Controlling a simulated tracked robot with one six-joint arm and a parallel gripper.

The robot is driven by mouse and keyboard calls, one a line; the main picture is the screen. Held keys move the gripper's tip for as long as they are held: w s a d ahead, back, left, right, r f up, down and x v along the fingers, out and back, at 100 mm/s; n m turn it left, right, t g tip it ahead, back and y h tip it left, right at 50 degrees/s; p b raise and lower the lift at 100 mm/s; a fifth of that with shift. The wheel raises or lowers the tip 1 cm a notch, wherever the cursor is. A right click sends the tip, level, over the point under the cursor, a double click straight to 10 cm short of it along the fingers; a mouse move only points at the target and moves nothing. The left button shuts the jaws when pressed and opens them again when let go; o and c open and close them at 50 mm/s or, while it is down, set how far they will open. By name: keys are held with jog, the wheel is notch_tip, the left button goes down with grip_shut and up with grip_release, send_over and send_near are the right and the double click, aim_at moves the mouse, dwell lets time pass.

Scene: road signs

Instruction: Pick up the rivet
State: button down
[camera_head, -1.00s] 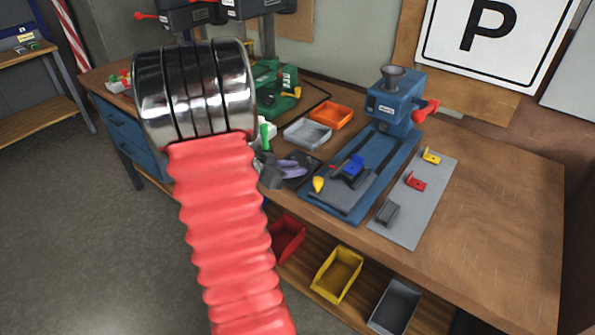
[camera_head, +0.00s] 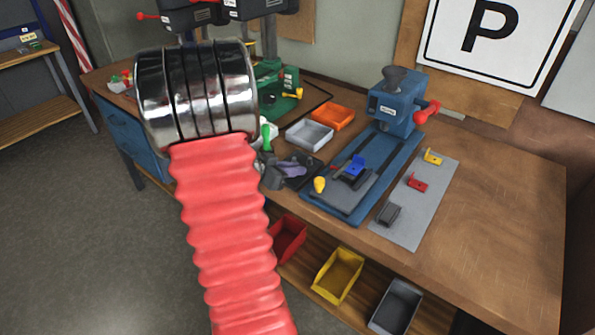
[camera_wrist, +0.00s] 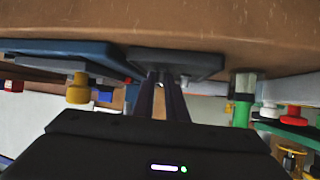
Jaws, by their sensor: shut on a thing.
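My gripper (camera_wrist: 162,92) reaches to the dark tray (camera_wrist: 188,62) in the wrist view. Its two slim dark fingers are close together. A small pale, shiny bit, which looks like the rivet (camera_wrist: 154,76), shows at their tips; its shape is too small to make out. In the head view my gripper (camera_head: 284,172) is partly hidden behind my arm, low over the dark tray (camera_head: 310,161) on the workbench. I cannot make out the rivet in that view.
Right of the tray stands a blue press (camera_head: 395,100), with a yellow-handled tool (camera_head: 319,185) near its base. A grey bin (camera_head: 309,135) and an orange bin (camera_head: 331,117) lie behind. A green-handled tool (camera_head: 265,137) is close by. The bench's right end is clear.

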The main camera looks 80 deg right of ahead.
notch_tip(320, 180, up, 10)
dwell(0.7)
dwell(0.4)
